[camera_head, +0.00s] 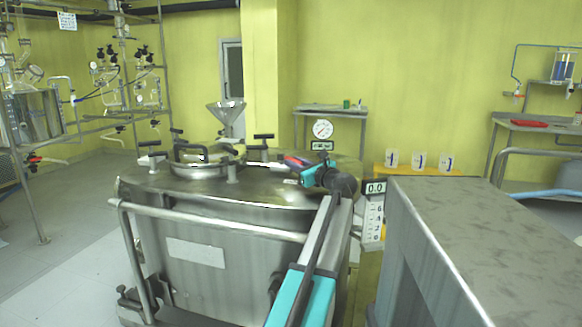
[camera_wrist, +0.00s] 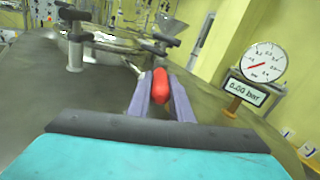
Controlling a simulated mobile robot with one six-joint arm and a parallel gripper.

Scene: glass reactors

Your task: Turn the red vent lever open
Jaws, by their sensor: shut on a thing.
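The red vent lever (camera_wrist: 160,86) shows in the wrist view between the two purple-grey fingers of my gripper (camera_wrist: 161,92). The fingers are shut on it. In the head view my gripper (camera_head: 296,162) is over the right part of the steel reactor lid (camera_head: 260,183), with a bit of red at its tip. The lever's base and pivot are hidden, so its exact angle cannot be told.
The manhole cover (camera_head: 200,168) with black clamp handles (camera_head: 264,137) sits left of my gripper on the lid. A metal funnel (camera_head: 227,108) rises behind it. A grey block (camera_head: 470,240) stands close on the right. Several beakers (camera_head: 418,160) stand on a yellow stand.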

